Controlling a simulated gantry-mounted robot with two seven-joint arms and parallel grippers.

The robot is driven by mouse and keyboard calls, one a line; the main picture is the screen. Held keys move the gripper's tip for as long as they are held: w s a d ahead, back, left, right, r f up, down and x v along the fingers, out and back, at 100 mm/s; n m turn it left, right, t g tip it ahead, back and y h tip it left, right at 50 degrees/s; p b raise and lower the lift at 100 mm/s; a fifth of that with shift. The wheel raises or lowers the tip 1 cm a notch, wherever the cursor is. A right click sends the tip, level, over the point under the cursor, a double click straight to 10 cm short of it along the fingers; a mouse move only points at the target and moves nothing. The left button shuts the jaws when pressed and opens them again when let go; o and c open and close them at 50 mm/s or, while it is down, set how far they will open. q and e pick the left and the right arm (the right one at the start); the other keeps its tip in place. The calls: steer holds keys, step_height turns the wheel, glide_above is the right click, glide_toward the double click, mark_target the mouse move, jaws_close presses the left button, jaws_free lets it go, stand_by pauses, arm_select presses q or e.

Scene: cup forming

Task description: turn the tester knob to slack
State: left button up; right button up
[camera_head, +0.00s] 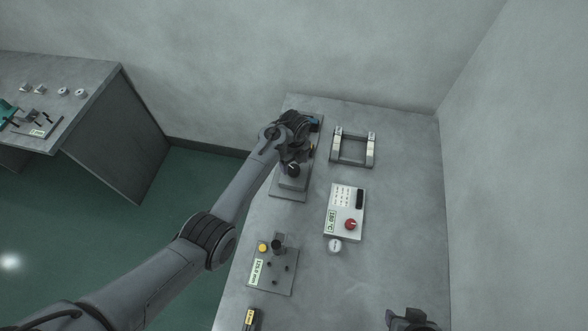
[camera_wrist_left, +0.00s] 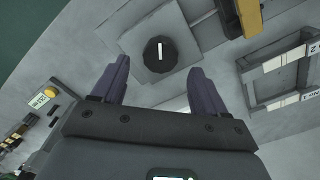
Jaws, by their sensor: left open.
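The tester knob (camera_wrist_left: 160,54) is a round black dial with a white line, on a square grey plate in the left wrist view. The line runs nearly straight up in that view; no slack label is readable. In the head view the knob (camera_head: 292,170) is a small dark shape on the grey tester base (camera_head: 287,194), partly covered by my left wrist. My left gripper (camera_wrist_left: 158,66) is open, its fingers apart on either side of the knob in the picture; I see no contact. A dark part at the head view's bottom edge looks like my right gripper (camera_head: 410,319); its jaws are unclear.
A grey frame with two pale bars (camera_head: 354,148) stands right of the tester. A white control box with a red knob (camera_head: 350,224) and a round white piece (camera_head: 334,245) are nearer. A plate with a yellow button (camera_head: 262,247) lies at the bench's left edge. The bench's right side is clear.

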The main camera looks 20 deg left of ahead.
mark_target(294, 169)
arm_select(q)
steer(key=shift+f+b, duration=0.4)
steer(key=shift+f, duration=1.9)
steer(key=c, duration=1)
steer(key=shift+n, duration=0.3)
